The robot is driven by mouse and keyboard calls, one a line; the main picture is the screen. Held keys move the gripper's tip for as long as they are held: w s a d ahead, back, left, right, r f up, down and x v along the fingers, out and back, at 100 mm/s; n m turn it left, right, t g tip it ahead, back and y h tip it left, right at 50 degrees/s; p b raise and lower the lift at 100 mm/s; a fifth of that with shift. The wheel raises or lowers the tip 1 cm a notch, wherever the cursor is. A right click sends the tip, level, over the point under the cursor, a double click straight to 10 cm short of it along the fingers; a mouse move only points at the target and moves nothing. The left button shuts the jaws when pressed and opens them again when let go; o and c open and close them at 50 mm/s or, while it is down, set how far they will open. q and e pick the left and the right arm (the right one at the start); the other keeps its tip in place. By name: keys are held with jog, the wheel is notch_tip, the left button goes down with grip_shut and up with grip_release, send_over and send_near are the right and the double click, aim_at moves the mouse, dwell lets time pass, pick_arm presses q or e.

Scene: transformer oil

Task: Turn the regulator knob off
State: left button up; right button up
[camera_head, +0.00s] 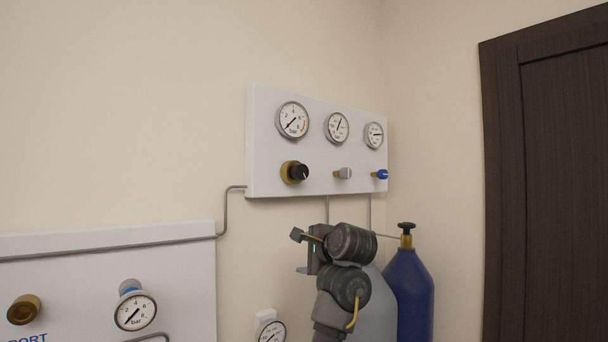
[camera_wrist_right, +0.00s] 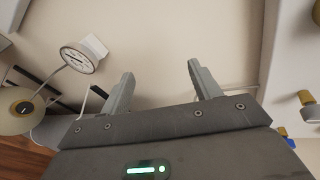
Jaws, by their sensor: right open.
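A white wall panel (camera_head: 260,140) carries a black regulator knob (camera_head: 300,172) on a brass body, with a white mark on its face. To its right on the same panel are a grey knob (camera_head: 343,173) and a blue knob (camera_head: 380,174). Which of these the task means is not labelled. My right gripper (camera_head: 299,252) is below the panel, apart from the knobs, in front of the wall. In the right wrist view its two fingers (camera_wrist_right: 161,72) are spread with nothing between them. Brass fittings show at that view's right edge. My left gripper is not in view.
Three gauges sit above the knobs, the left one (camera_head: 293,120) above the black knob. A blue cylinder (camera_head: 408,290) and a grey cylinder stand behind my right arm. A second panel (camera_head: 180,260) is at lower left; a dark door (camera_head: 550,180) is right.

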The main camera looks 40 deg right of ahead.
aim_at(304, 173)
jog(key=s+d+r+m+t+y, duration=0.1)
jog(key=s+r+m+t, duration=0.15)
jog(key=r, duration=0.75)
jog(key=s+d+r+m+t+y, duration=0.1)
jog(key=s+d+r+m, duration=0.2)
jog(key=r, duration=0.7)
jog(key=w+p, duration=0.4)
jog(key=w, duration=0.1)
jog(key=w+a+p, duration=0.1)
jog(key=w+p, duration=0.1)
jog(key=w, duration=0.1)
jog(key=shift+w+r, duration=0.1)
jog(key=shift+r, duration=0.2)
jog(key=shift+w+d+f+p, duration=0.1)
jog(key=shift+w+f+p, duration=0.05)
jog(key=shift+w+p, duration=0.45)
jog(key=shift+w, duration=0.1)
jog(key=shift+c, duration=0.2)
jog(key=c, duration=0.9)
jog(key=shift+f, duration=0.1)
jog(key=shift+c, duration=0.2)
